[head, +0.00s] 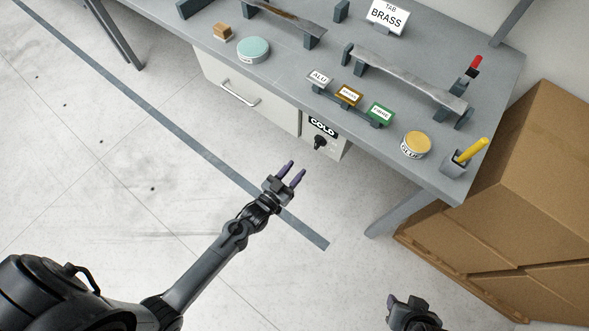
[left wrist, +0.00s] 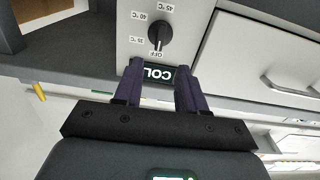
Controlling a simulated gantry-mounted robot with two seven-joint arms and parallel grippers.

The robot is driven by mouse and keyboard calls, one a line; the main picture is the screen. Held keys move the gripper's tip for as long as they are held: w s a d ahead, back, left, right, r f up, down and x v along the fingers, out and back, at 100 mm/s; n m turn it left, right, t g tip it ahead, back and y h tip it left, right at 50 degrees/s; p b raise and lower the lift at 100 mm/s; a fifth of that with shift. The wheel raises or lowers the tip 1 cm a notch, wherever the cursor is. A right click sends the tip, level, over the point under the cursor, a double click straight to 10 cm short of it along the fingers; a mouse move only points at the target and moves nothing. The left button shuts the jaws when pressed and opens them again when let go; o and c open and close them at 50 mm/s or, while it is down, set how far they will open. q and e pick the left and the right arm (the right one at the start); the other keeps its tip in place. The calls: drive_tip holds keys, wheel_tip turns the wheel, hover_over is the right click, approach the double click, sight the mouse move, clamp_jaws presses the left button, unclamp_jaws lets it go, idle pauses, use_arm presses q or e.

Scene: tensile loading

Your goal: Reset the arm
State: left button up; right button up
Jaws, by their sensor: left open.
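My left arm reaches in from the lower left in the head view. Its gripper (head: 290,174) is open and empty, above the floor in front of the bench. In the left wrist view its two purple fingers (left wrist: 158,85) stand apart with nothing between them. Beyond them is the control box (left wrist: 135,30) with a black knob and temperature marks. The box also shows under the bench in the head view (head: 335,146). Part of my right arm (head: 412,313) shows at the bottom edge of the head view; its fingertips cannot be made out.
The grey bench (head: 290,85) holds metal specimens on stands, small ALU, brass and FIBRE blocks (head: 348,96), a glue tin (head: 416,145), a teal-lidded tin (head: 253,49) and a yellow stick (head: 472,150). Cardboard boxes (head: 530,200) stand at the right. The floor at left is clear.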

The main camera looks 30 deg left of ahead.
use_arm(q)
drive_tip(key=s+a+r+g+y+p, duration=0.1)
drive_tip(key=s+r+g, duration=0.6)
drive_tip(key=s, duration=0.4)
drive_tip(key=s+a+r+g+y+p, duration=0.1)
drive_tip(key=s+a+r+g+p, duration=0.1)
drive_tip(key=s+r+g, duration=0.7)
wheel_tip(320, 180, up, 33)
drive_tip(key=s+t+p, duration=0.1)
drive_tip(key=p, duration=3.5)
drive_tip(key=shift+s+d+r+t, duration=0.15)
drive_tip(key=shift+d+t, duration=0.15)
drive_tip(key=shift+t, duration=0.1)
